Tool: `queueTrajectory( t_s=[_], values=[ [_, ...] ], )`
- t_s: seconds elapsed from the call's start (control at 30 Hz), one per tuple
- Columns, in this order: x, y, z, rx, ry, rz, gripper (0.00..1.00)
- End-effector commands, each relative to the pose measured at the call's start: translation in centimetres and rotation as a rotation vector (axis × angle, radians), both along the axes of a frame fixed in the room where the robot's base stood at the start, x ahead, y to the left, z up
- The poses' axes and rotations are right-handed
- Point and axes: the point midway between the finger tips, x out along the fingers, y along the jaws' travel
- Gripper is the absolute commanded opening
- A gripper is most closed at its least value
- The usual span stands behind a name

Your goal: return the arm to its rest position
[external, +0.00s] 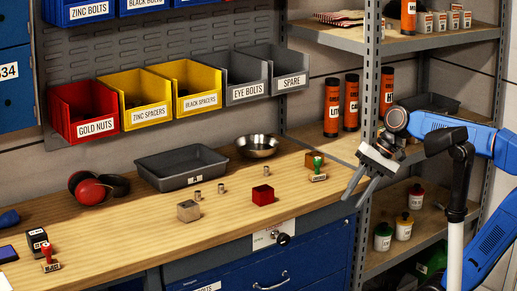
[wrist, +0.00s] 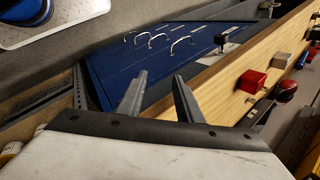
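My gripper (external: 360,189) hangs at the right end of the wooden workbench (external: 105,225), in front of the metal shelf, at the end of my blue arm. Its two grey fingers point down and left and stand apart with nothing between them. In the wrist view the open fingers (wrist: 158,97) show against the blue drawer cabinet (wrist: 190,45). A red block (external: 263,194) and a grey metal block (external: 188,211) stand on the bench, left of my gripper and apart from it.
A green-handled stamp (external: 318,168) stands near the bench's right end, close to my gripper. The shelf post (external: 371,60) and orange cans (external: 351,105) are behind it. A grey tray (external: 182,178), a metal bowl (external: 257,148) and red earmuffs (external: 88,189) sit farther left.

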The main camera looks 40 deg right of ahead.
Motion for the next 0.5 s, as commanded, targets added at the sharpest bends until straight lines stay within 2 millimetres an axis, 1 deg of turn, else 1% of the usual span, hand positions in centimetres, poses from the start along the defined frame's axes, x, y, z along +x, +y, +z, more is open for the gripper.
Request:
queueTrajectory(
  t_s=[0.03, 0.17, 0.2, 0.27, 0.3, 0.37, 0.4, 0.5],
  values=[
    [-0.7, -0.8, -1.2, -0.012, -0.027, 0.008, 0.32],
    [-1.9, -3.6, -5.0, -0.094, -0.117, 0.05, 0.32],
    [-2.2, -4.8, -6.4, -0.136, -0.149, 0.07, 0.32],
    [-2.5, -6.8, -8.3, -0.211, -0.192, 0.099, 0.32],
    [-2.7, -8.1, -9.6, -0.266, -0.217, 0.122, 0.32],
    [-3.0, -10.3, -11.3, -0.353, -0.254, 0.16, 0.32],
    [-3.1, -11.7, -12.3, -0.411, -0.273, 0.186, 0.32],
    [-3.6, -14.5, -14.2, -0.534, -0.309, 0.251, 0.32]
  ],
)
